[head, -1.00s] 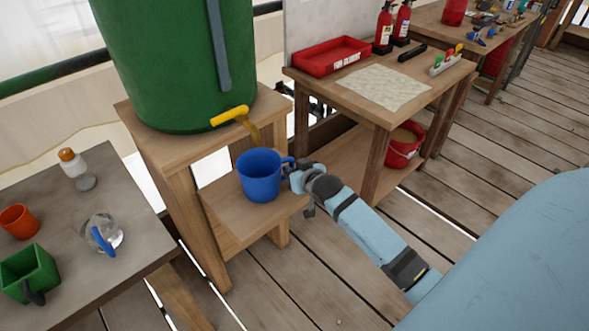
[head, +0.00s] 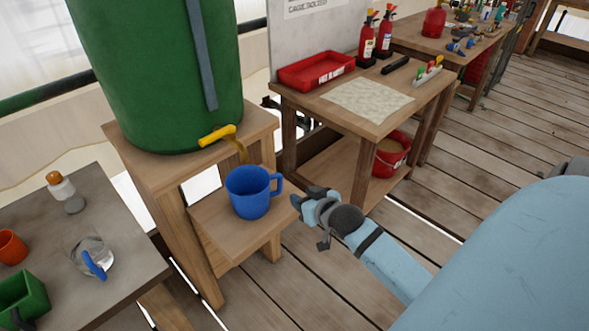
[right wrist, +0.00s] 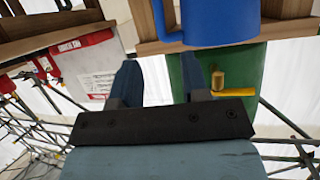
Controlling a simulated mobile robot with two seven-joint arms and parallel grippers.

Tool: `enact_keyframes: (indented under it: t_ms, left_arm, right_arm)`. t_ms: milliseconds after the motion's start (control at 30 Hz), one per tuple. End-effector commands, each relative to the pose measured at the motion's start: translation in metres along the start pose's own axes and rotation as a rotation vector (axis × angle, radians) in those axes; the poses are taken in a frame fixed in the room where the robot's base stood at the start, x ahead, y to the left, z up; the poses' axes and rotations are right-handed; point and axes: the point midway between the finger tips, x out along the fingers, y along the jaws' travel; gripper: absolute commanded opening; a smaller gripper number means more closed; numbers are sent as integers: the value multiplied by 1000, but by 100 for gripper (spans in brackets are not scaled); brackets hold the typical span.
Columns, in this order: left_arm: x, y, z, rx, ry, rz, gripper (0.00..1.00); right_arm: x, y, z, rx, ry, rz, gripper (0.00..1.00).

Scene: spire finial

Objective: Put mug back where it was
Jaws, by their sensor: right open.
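The blue mug (head: 248,192) stands upright on the low wooden shelf (head: 228,235) of the stand, below the yellow tap (head: 217,135). Its handle points right, toward my right gripper. My right gripper (head: 307,198) is open and empty, just right of the handle and apart from it. In the right wrist view, the mug (right wrist: 222,22) shows at the top edge, beyond the spread fingers (right wrist: 162,78), with nothing between them. My left gripper is not in view.
The green barrel (head: 155,75) stands on top of the stand. A wooden bench at right holds a red tray (head: 316,70).

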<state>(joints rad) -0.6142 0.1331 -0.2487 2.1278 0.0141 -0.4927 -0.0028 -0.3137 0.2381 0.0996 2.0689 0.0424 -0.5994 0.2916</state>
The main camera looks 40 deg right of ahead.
Motion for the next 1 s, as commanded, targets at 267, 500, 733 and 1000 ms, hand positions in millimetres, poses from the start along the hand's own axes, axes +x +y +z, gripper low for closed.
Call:
enact_keyframes:
  t_ms: [267,500,733,1000]
  left_arm:
    - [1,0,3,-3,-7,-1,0]
    - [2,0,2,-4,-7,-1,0]
    - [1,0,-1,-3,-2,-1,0]
    - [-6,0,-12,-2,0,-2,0]
  right_arm:
    - [-37,-60,61,-70,-82,-109,41]
    - [-107,-165,144,-170,-179,-311,41]
    - [-126,-188,158,-191,-190,-360,41]
    - [-129,-188,148,-191,-191,-358,41]
